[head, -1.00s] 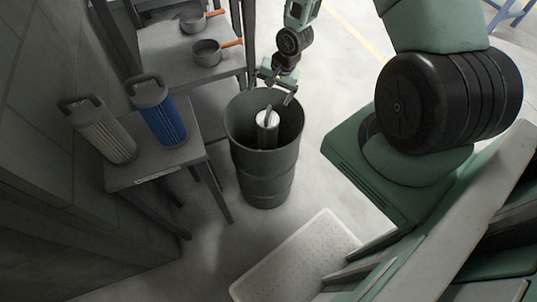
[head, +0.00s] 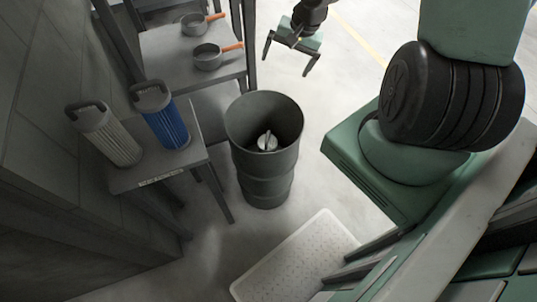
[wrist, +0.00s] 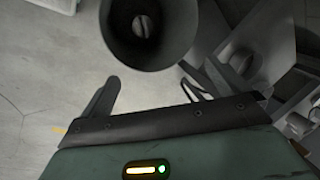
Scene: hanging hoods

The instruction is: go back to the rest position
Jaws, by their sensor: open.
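My gripper (head: 288,64) is open and empty in the head view. It is up and to the right of the dark barrel (head: 262,187), apart from it. In the wrist view my gripper's two fingers (wrist: 147,97) are spread with nothing between them. The barrel (wrist: 185,50) shows at the top of the wrist view. A light canister with a handle (head: 267,141) lies low inside the barrel, and its top also shows in the wrist view (wrist: 142,26).
A small table (head: 196,158) left of the barrel holds a white filter (head: 112,138) and a blue filter (head: 163,122). A shelf (head: 163,52) behind holds two orange-handled pans (head: 210,60). A pale perforated tray (head: 297,258) lies on the floor in front.

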